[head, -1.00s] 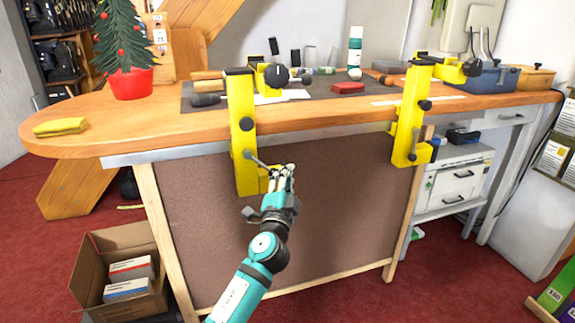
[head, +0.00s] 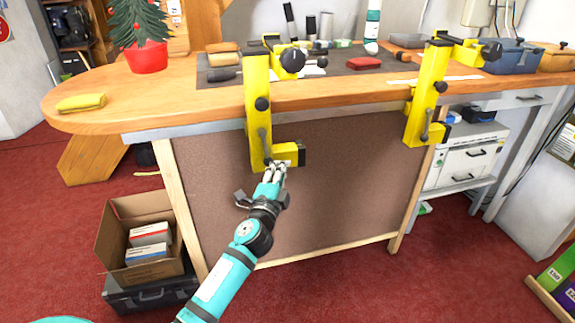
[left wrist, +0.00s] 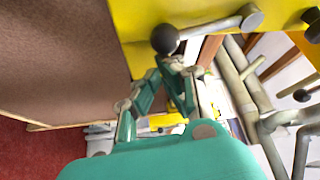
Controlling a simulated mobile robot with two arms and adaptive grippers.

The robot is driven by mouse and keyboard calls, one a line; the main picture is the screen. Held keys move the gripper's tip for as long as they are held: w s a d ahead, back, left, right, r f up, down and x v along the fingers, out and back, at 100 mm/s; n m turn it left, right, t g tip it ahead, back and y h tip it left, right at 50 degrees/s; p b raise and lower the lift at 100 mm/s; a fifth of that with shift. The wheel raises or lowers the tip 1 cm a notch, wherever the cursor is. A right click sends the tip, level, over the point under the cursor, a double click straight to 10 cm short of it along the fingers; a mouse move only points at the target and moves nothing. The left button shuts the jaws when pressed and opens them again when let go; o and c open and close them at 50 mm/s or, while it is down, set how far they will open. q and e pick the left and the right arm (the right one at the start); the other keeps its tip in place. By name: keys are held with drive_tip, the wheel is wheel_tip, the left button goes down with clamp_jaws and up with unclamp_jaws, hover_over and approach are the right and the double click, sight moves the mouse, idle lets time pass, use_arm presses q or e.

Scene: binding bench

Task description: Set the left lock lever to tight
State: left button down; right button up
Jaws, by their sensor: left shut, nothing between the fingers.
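The left yellow clamp (head: 256,120) hangs over the bench's front edge. Its grey lock lever (head: 265,144) stands nearly upright on the clamp's lower front. In the left wrist view the lever (left wrist: 210,28) is a grey bar with a dark ball end, lying across the yellow clamp body (left wrist: 140,15). My left gripper (head: 277,168) is shut and empty, at the clamp's lower end, just below the lever. In the left wrist view its fingertips (left wrist: 172,68) are close to the ball end; I cannot tell whether they touch. My right gripper is out of view.
A second yellow clamp (head: 428,95) hangs at the right with its own lever.

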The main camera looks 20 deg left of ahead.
use_arm(q)
drive_tip(key=shift+s+a+f, duration=0.25)
drive_tip(key=shift+s+a, duration=0.1)
drive_tip(key=shift+a, duration=0.2)
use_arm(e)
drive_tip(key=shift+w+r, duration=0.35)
use_arm(q)
drive_tip(key=shift+a, duration=0.1)
